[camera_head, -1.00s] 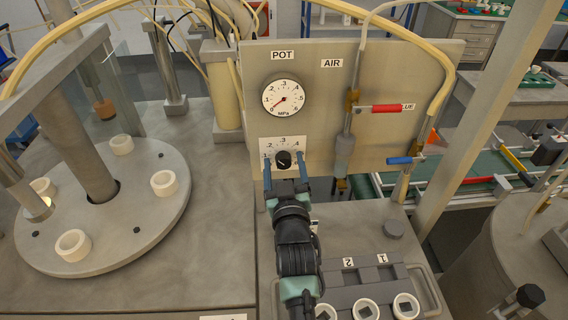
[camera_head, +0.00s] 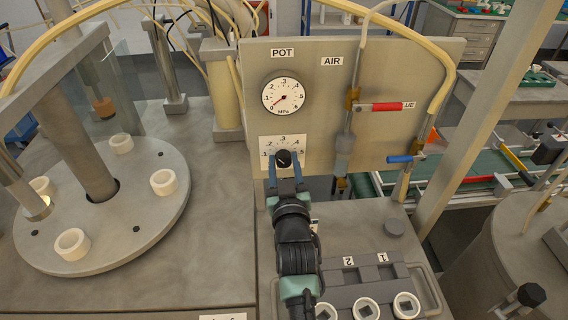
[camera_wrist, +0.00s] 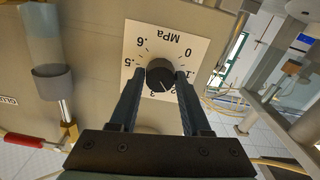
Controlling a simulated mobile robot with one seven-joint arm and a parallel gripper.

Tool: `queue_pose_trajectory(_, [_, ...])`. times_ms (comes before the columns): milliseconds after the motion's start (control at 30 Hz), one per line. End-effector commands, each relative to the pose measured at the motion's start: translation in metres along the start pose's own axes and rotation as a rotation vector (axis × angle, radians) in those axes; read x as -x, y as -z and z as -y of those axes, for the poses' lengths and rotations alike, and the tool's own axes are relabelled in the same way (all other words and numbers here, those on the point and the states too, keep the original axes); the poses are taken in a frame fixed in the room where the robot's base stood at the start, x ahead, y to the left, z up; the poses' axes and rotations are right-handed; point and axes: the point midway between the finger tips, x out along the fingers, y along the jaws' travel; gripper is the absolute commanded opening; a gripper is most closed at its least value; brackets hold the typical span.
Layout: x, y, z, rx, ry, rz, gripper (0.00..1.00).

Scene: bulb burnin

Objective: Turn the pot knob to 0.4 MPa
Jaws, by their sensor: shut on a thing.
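The black pot knob (camera_head: 284,158) sits on a white scale plate (camera_head: 283,142) on the grey panel, below the POT label. My gripper (camera_wrist: 161,77) is shut on the knob, one finger on each side. In the wrist view the plate shows upside down, and the knob (camera_wrist: 160,75) has a short pale mark at its lower edge, roughly toward .2 to .3. The fingers hide part of the scale, including the .4. The round pressure gauge (camera_head: 284,96) above has a red needle pointing lower left, near 0.
A rack (camera_head: 375,274) with white rings lies below right. A round turntable (camera_head: 130,240) is at left.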

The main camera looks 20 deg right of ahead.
Motion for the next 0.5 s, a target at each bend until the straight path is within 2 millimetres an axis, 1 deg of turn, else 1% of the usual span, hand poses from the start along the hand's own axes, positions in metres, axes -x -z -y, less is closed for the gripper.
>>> queue_pose_trajectory(267, [0.0002,-0.0018,0.0005,-0.203,0.001,0.0,0.0])
queue_pose_trajectory(500, [0.0002,-0.0014,0.0002,-0.432,0.002,0.001,0.0])
